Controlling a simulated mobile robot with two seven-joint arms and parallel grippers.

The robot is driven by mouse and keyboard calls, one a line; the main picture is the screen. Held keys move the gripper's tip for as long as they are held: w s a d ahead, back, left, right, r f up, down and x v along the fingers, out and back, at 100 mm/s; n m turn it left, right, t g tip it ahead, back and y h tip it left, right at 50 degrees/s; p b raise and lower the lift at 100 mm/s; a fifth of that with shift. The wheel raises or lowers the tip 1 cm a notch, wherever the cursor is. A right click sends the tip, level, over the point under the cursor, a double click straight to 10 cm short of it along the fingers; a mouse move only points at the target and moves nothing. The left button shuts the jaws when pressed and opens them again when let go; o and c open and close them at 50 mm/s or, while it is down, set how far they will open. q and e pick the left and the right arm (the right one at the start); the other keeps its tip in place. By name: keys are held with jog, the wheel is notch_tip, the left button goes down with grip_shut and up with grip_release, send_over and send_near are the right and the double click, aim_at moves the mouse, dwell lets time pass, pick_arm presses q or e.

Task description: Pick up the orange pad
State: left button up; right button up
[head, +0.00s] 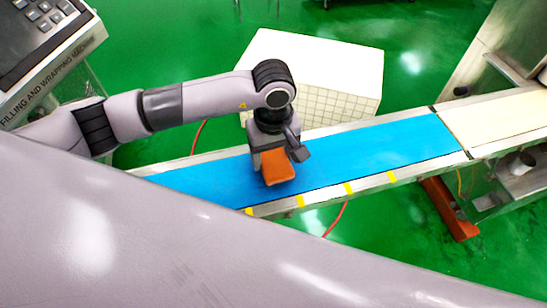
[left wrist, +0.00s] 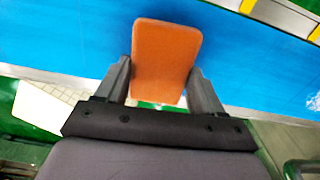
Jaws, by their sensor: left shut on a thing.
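The orange pad (head: 278,167) is a small flat block with rounded corners, over the blue conveyor belt (head: 380,148) in the head view. My left gripper (head: 274,150) comes down from above and is shut on the pad. In the left wrist view the pad (left wrist: 166,58) sits between the two dark fingers of my left gripper (left wrist: 165,82), one on each side, and sticks out past their tips. I cannot tell whether the pad touches the belt. My right gripper is not in view.
A white box with a grid-patterned side (head: 315,62) stands behind the belt. A cream belt (head: 500,117) continues at the right. A machine with a keypad (head: 40,35) is at the upper left. The blue belt right of the pad is clear.

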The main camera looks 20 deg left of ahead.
aim_at(273, 158)
pick_arm(q)
notch_tip(273, 158, up, 18)
jog(key=b, duration=0.1)
jog(key=shift+r+b, duration=0.15)
jog(key=shift+b, duration=0.2)
jog(key=shift+o, duration=0.4)
